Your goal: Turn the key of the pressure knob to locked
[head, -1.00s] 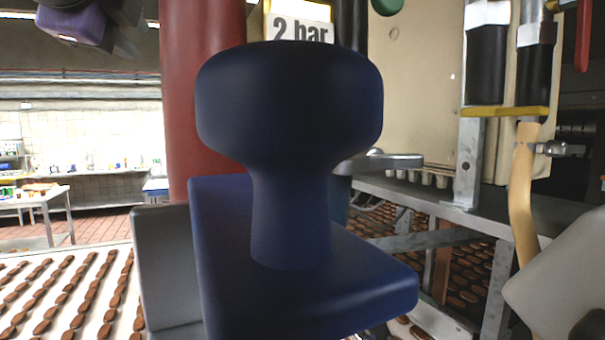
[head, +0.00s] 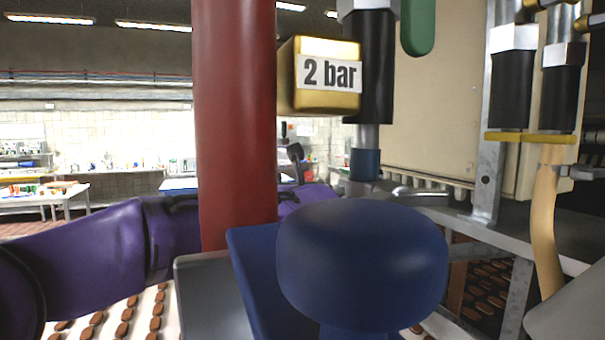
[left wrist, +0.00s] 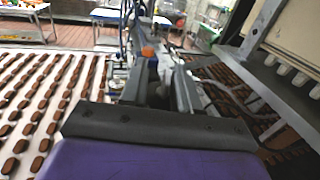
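A large blue mushroom-shaped knob (head: 362,262) stands in the foreground of the head view on a blue block (head: 262,275). Behind it, a gold block (head: 300,75) has a "2 bar" label (head: 330,74). Beside that is a black cylinder (head: 368,70) with a small blue collar (head: 365,164) below. I cannot tell which part is the key. My purple left arm passes behind a red pipe, and dark parts of its gripper (head: 294,160) show right of the pipe. In the left wrist view the left gripper's grey fingers (left wrist: 160,75) look apart, with nothing clearly held. My right gripper is not visible.
The red pipe (head: 233,110) stands between the camera and my left arm. A metal frame (head: 490,222) and beige cabinet (head: 430,95) are on the right. A conveyor (left wrist: 30,105) with rows of brown biscuits runs below. Open room lies at the far left.

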